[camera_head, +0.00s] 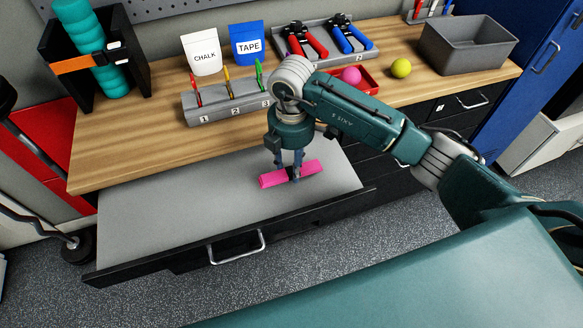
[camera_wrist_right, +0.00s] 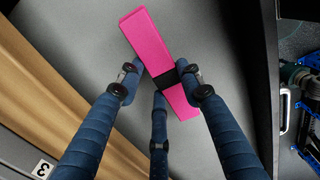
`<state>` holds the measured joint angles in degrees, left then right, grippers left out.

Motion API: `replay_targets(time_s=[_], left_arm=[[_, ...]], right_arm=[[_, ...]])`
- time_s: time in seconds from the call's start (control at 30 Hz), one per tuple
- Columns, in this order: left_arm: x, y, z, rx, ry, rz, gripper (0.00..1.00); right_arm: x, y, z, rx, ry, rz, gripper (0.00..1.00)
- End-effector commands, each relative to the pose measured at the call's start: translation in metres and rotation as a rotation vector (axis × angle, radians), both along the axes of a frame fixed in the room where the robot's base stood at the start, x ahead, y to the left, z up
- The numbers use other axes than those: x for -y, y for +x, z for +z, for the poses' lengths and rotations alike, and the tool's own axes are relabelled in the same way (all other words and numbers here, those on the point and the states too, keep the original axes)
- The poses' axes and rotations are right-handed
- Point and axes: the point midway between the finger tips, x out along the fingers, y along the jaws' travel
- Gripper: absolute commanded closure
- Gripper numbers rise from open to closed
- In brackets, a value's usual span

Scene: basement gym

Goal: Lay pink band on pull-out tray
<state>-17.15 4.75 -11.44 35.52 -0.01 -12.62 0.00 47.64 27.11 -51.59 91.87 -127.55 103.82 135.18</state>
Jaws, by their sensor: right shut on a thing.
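The pink band (camera_head: 271,179) is a flat pink bundle with a dark strap around its middle. My right gripper (camera_head: 290,172) is shut on it near the strap, over the grey pull-out tray (camera_head: 160,222). In the right wrist view, the pink band (camera_wrist_right: 146,36) lies between the blue fingers of the right gripper (camera_wrist_right: 160,80), with the grey tray surface (camera_wrist_right: 215,40) behind it. Whether the band touches the tray, I cannot tell. My left gripper is not in view.
The wooden bench top (camera_head: 130,150) above the tray holds a numbered rack (camera_head: 225,105), a red tray (camera_head: 367,85) with a pink ball, a yellow-green ball (camera_head: 401,68) and a grey bin (camera_head: 465,45). The left part of the pull-out tray is bare.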

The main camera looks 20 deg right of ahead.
Motion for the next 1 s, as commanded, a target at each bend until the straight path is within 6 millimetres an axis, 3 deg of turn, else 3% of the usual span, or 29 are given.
replay_targets(time_s=[0.17,0.57,0.6,0.67,1.0], left_arm=[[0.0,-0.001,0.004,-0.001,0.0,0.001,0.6],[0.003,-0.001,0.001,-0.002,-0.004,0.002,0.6],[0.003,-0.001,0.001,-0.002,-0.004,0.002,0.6],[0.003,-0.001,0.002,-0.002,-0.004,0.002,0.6],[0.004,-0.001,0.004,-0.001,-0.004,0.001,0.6]], right_arm=[[0.0,0.0,-0.022,-0.001,0.0,0.0,0.91],[0.0,0.0,-0.028,0.0,0.0,0.001,0.91],[0.0,0.0,-0.028,0.0,0.0,0.001,0.6],[0.0,0.0,-0.027,0.0,0.0,0.001,0.48],[0.0,0.0,-0.025,0.0,0.0,0.0,0.45]])
